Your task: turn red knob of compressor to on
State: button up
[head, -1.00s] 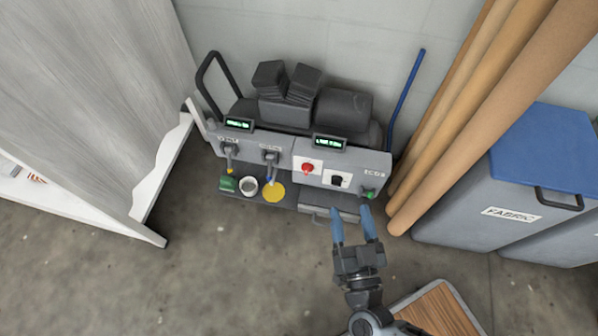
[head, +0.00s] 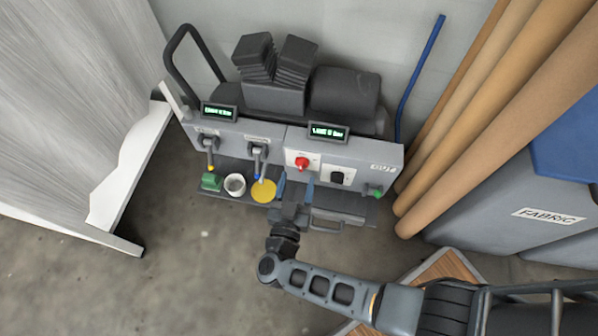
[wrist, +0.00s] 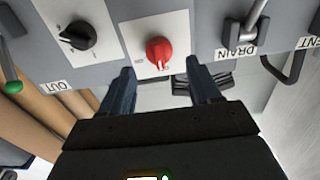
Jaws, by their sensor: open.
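The red knob (head: 302,163) sits on a white plate on the front panel of the grey compressor (head: 345,151). It also shows in the wrist view (wrist: 159,52), just beyond and between my fingertips. My gripper (head: 296,182) is open, with its two blue fingers pointing at the panel below the knob in the head view. In the wrist view the fingers (wrist: 160,80) stand apart with nothing between them, and I see no contact with the knob. The lettering beside the knob is too small to read.
A black knob (head: 337,177) and a green-ended outlet (head: 374,190) are right of the red knob. Drain levers (head: 257,158), a yellow disc (head: 264,190) and a white cup (head: 235,184) are left. Tan rolls (head: 480,110) and a fabric bin (head: 530,210) stand at right.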

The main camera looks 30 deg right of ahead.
aim_at(301, 169)
jog(key=shift+b+x, duration=0.35)
jog(key=shift+x, duration=1.45)
jog(key=c, duration=1)
